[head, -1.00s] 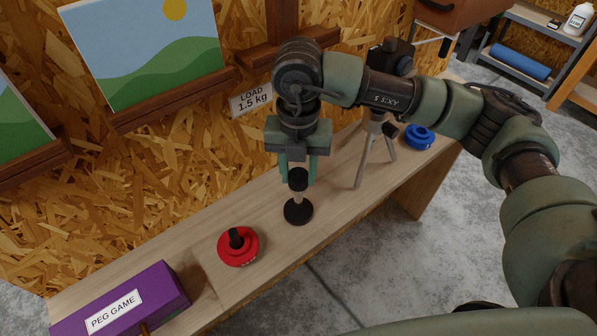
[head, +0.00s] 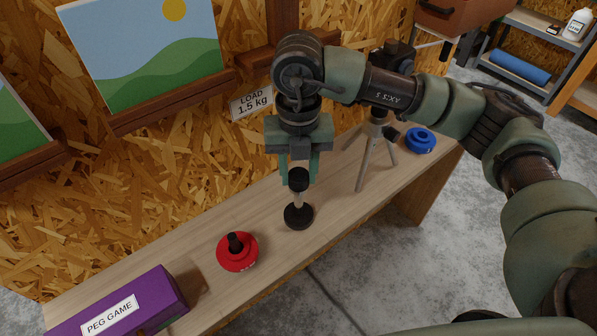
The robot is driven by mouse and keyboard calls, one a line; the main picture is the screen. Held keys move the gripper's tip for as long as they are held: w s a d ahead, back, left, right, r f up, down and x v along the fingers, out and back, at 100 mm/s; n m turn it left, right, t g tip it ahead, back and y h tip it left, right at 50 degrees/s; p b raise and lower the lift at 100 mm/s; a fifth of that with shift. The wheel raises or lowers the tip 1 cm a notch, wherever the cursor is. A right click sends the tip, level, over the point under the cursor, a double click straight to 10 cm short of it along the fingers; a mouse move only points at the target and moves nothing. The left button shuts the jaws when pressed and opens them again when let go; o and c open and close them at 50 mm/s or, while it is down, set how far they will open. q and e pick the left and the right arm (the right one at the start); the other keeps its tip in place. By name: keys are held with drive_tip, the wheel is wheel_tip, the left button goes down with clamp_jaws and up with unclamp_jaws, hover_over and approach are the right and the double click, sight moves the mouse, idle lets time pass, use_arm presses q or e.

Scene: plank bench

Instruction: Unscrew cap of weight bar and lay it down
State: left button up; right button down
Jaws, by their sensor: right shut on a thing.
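The weight bar (head: 298,199) stands upright on the plank bench, a pale rod on a round black base (head: 298,217). Its black cap (head: 299,180) is at the top of the rod. My right gripper (head: 299,178) reaches down from above and is shut on the cap, its green fingers on either side. I cannot tell whether the cap is loose on the rod. A red weight disc (head: 237,252) with a black knob lies to the left on the bench, and a blue weight disc (head: 420,140) lies at the far right. My left gripper is not in view.
The plank bench (head: 335,203) is narrow. A purple peg game box (head: 150,296) sits at its left end. A tripod (head: 362,172) stands right of the bar. A "LOAD 1.5 kg" sign (head: 252,103) hangs on the wall behind. Bare wood lies between the red disc and the bar.

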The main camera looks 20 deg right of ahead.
sight(298, 174)
drive_tip(key=shift+r+p, duration=0.9)
drive_tip(key=shift+r, duration=1.05)
